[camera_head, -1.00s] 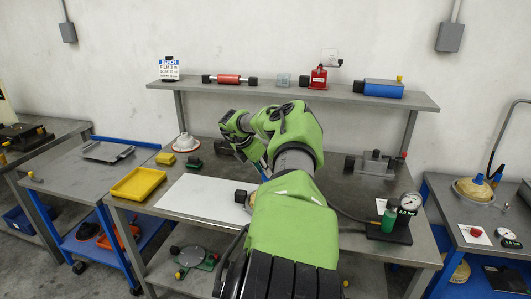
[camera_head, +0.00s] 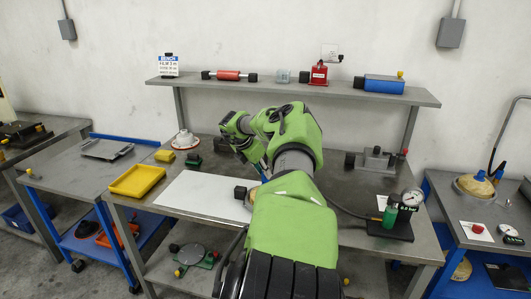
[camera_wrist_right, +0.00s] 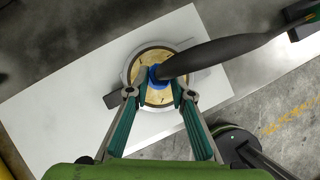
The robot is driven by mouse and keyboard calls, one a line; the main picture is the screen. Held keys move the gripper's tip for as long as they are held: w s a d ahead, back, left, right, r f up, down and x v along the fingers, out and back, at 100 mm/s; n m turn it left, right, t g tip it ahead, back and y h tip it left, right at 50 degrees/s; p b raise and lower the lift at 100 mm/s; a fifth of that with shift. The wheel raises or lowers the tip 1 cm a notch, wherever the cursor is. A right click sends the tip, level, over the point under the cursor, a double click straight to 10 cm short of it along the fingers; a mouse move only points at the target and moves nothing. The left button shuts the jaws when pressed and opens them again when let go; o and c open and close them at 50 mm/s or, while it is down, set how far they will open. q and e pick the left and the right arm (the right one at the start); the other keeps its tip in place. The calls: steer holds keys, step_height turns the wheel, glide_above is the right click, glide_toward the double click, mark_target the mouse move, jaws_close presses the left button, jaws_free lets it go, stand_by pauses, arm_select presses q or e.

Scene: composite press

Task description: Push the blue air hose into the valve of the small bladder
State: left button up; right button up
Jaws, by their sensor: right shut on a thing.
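The small bladder, a tan round disc (camera_wrist_right: 158,98) in a grey ring, lies on a white sheet (camera_head: 190,195) on the central bench. In the head view my arm hides most of it. My right gripper (camera_wrist_right: 154,90) is over the disc in the wrist view, its teal-padded fingers on either side of the blue end of the air hose (camera_wrist_right: 155,76), shut on it. The dark hose body runs off to the upper right. The valve is hidden under the blue end; I cannot tell whether they are joined. My left gripper is out of view.
A dark block (camera_head: 240,193) sits at the bladder's edge. A pressure gauge (camera_head: 411,198) and green cylinder (camera_head: 390,216) stand on a black base at the right. A yellow tray (camera_head: 137,181) is at the left. The left part of the white sheet is clear.

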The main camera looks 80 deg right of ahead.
steer(key=shift+f, duration=0.1)
stand_by(0.6)
steer(key=o, duration=1.2)
steer(key=shift+c, duration=0.2)
steer(key=v, duration=1.2)
